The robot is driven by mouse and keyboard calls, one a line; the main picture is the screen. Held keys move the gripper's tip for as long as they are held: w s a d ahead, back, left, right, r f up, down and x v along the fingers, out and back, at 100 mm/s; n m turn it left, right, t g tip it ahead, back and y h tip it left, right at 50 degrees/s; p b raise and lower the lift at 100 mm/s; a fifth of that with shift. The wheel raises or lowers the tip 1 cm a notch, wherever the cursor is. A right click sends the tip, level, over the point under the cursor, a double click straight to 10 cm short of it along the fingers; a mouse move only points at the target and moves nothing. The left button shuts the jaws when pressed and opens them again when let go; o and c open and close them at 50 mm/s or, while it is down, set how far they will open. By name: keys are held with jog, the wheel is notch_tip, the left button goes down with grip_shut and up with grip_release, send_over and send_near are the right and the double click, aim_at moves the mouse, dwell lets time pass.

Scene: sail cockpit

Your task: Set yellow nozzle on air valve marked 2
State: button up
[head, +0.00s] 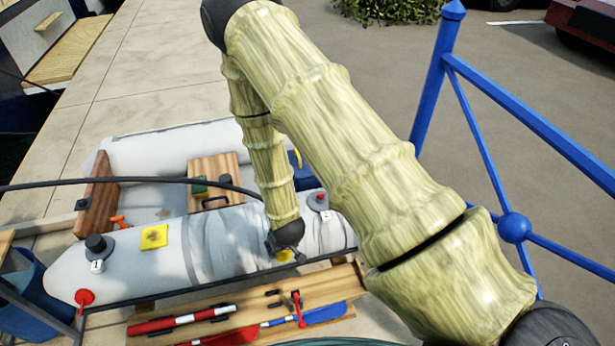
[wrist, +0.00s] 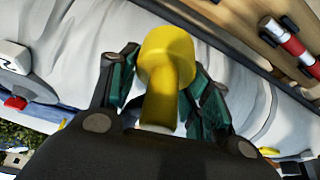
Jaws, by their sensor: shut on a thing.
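My gripper (wrist: 160,95) is shut on the yellow nozzle (wrist: 168,60), with its green finger pads on either side of it. In the head view the nozzle (head: 285,256) shows just below my gripper (head: 286,246), over the grey inflatable tube (head: 215,240). I cannot tell whether it touches the tube. The air valve at the tube's right end (head: 319,202) has a red part; its plate shows a 2 at the left edge of the wrist view (wrist: 12,55). The nozzle is apart from it. The other air valve (head: 96,244), dark-capped and marked 1, is at the tube's left end.
A wooden board (head: 250,303) with a red-and-white rod (head: 180,320) lies in front. A dark hose (head: 120,181) crosses the boat. A blue railing (head: 514,228) stands at right.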

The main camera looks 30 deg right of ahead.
jog(key=shift+m+h, duration=0.5)
jog(key=shift+m, duration=0.4)
jog(key=w+d+r, duration=0.1)
jog(key=w+d, duration=0.1)
jog(key=d, duration=0.2)
jog(key=w+d+r, duration=0.2)
jog(key=w+d, duration=0.1)
jog(key=w+d+r, duration=0.2)
jog(key=w+d, duration=0.1)
jog(key=d, duration=0.1)
jog(key=shift+w+d+r+b, duration=0.1)
jog(key=shift+d+r+b, duration=0.2)
jog(key=shift+b, duration=0.1)
jog(key=w+d+r+m, duration=0.25)
jog(key=d+r, duration=0.25)
jog(key=d, duration=0.4)
jog(key=shift+n+g, duration=0.3)
jog(key=shift+n, duration=0.15)
jog(key=shift+s+a+f+b+x, duration=0.1)
jog(key=shift+s+b+x, duration=0.1)
jog(key=shift+b+x, duration=0.65)
jog(key=shift+s+a+f+b+x, duration=0.15)
jog(key=shift+b+x, duration=0.4)
jog(key=shift+x, duration=0.6)
jog(key=shift+s+d+b+x, duration=0.1)
jog(key=shift+s+b+x, duration=0.15)
jog(key=shift+b+x, duration=0.6)
jog(key=shift+f, duration=0.15)
jog(key=shift+a+p, duration=0.1)
jog(key=shift+p, duration=0.2)
